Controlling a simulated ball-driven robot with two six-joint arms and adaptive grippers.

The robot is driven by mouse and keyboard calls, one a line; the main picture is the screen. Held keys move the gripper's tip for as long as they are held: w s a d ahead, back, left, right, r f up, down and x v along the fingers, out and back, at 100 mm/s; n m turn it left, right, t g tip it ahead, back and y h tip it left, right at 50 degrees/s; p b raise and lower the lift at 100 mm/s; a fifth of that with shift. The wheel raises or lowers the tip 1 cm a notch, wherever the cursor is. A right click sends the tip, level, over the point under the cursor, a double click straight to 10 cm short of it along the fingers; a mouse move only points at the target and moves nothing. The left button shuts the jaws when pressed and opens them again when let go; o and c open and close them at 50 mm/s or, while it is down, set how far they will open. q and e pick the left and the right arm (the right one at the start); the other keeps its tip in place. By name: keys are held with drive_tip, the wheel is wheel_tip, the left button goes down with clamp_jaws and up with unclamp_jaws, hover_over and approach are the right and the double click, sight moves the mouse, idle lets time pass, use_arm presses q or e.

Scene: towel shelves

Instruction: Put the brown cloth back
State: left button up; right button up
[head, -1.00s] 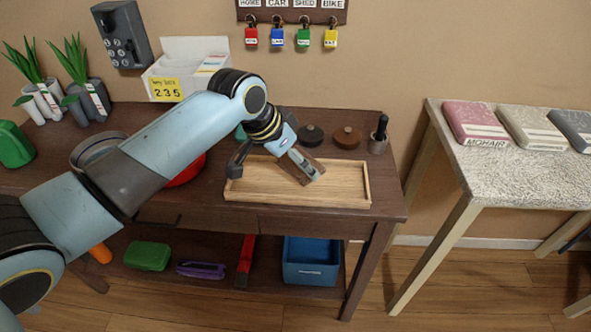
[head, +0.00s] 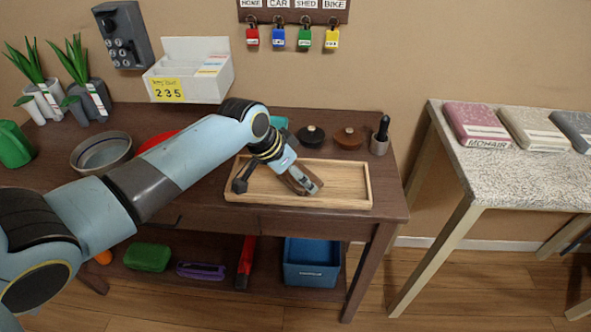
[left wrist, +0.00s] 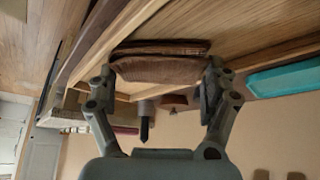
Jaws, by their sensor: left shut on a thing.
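The brown cloth (left wrist: 160,70) is a folded, flat bundle between the two fingers of my left gripper (left wrist: 161,88) in the left wrist view. In the head view the left gripper (head: 306,184) is low over the wooden tray (head: 345,203) on the dark table, and largely hides the cloth. The gripper is shut on the cloth. Whether the cloth touches the tray floor I cannot tell. My right gripper is not in view.
A red bowl (head: 158,142) and a grey bowl (head: 100,152) are at left. A side table (head: 520,170) at right bears folded cloths (head: 476,126).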

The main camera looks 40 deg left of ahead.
use_arm(q)
drive_tip(key=shift+f, duration=0.3)
drive_tip(key=o, duration=0.9)
drive_tip(key=shift+r, duration=0.15)
drive_tip(key=shift+r, duration=0.4)
drive_tip(key=p+v, duration=0.1)
drive_tip(key=v, duration=1.1)
drive_tip(key=shift+p, duration=0.3)
